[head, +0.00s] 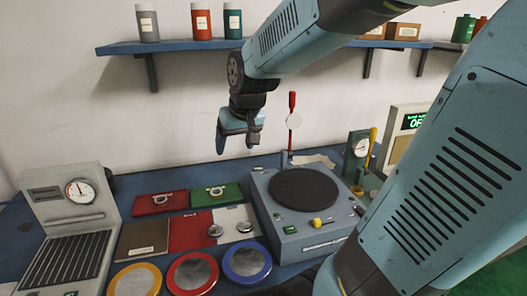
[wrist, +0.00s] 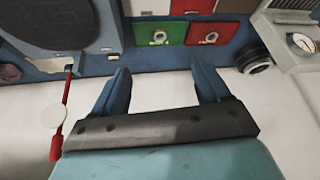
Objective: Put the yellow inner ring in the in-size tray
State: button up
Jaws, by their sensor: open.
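A round grey disc with a yellow rim (head: 136,281) lies at the front left in the head view; it is the only yellow ring-like thing I can make out. A green tray (head: 232,193) and a red tray (head: 148,205) lie side by side at the back of the bench, each with a small metal ring-shaped piece on it. The green tray (wrist: 228,32) and red tray (wrist: 172,33) also show in the wrist view. I cannot read which tray is in-size. My gripper (head: 238,146) is open and empty, high above the bench behind the trays; its spread fingers show in the wrist view (wrist: 158,78).
A machine with a dark round plate (head: 303,189) stands right of the trays, with a red upright rod (head: 292,105) behind it. A gauge stand (head: 80,192) is at left. Red-rimmed (head: 193,272) and blue-rimmed (head: 247,262) discs lie in front. A shelf (head: 180,46) runs along the wall.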

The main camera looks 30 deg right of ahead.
jog(key=s+r, duration=0.4)
jog(key=s, duration=1)
jog(key=shift+d+h, duration=0.25)
jog(key=shift+h, duration=0.05)
